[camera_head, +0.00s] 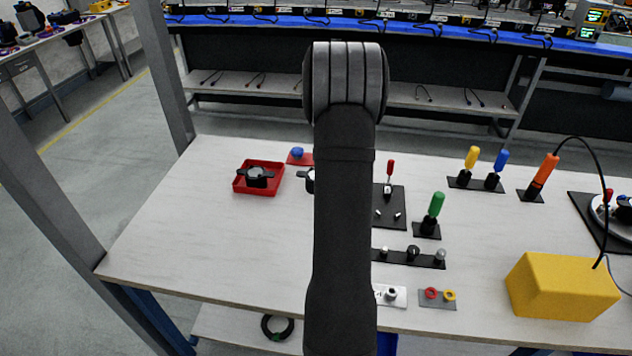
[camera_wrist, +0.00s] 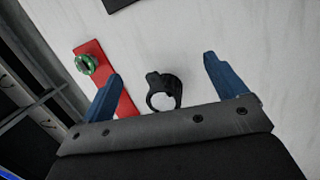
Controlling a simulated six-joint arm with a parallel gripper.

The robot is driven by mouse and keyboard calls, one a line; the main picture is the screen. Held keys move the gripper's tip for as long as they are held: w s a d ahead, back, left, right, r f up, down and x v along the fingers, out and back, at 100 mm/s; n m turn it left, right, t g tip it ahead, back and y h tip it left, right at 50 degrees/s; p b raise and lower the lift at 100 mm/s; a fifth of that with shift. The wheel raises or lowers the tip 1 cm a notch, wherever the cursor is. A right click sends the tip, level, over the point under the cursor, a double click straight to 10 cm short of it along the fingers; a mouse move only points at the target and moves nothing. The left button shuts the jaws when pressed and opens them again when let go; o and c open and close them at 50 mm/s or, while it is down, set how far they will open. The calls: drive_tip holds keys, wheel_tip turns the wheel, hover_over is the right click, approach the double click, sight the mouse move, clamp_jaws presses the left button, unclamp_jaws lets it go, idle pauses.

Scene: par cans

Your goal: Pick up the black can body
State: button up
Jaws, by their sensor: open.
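A short black can body (camera_wrist: 154,82) with a pale round opening and a side lug sits on the pale table in the wrist view. My gripper (camera_wrist: 163,68) is open, with its two blue fingers apart on either side of the can body and nothing held between them. Gaps show between the can body and both fingers. In the head view, a black and white edge of what looks like the same can body (camera_head: 310,180) shows left of my arm. My arm hides the rest, and my fingers are not visible there.
A red tray (camera_head: 238,186) holding a black part stands on the left of the table (camera_head: 175,235). Tool stands and a yellow box (camera_head: 562,287) fill the right. The front left is clear.

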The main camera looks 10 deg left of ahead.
drive_tip(key=a+r+n+t, duration=0.1)
drive_tip(key=a+r+n, duration=0.2)
drive_tip(key=a+n, duration=0.3)
drive_tip(key=a+r+n+t, duration=0.1)
drive_tip(key=a+r+n, duration=0.2)
drive_tip(key=a+n, duration=0.3)
drive_tip(key=shift+n, duration=0.3)
drive_tip(key=x, duration=1.7)
drive_tip(key=shift+s+d+f, duration=0.25)
drive_tip(key=shift+f, duration=0.1)
drive_tip(key=c, duration=1.3)
drive_tip(key=shift+c, duration=0.3)
drive_tip(key=shift+r, duration=0.1)
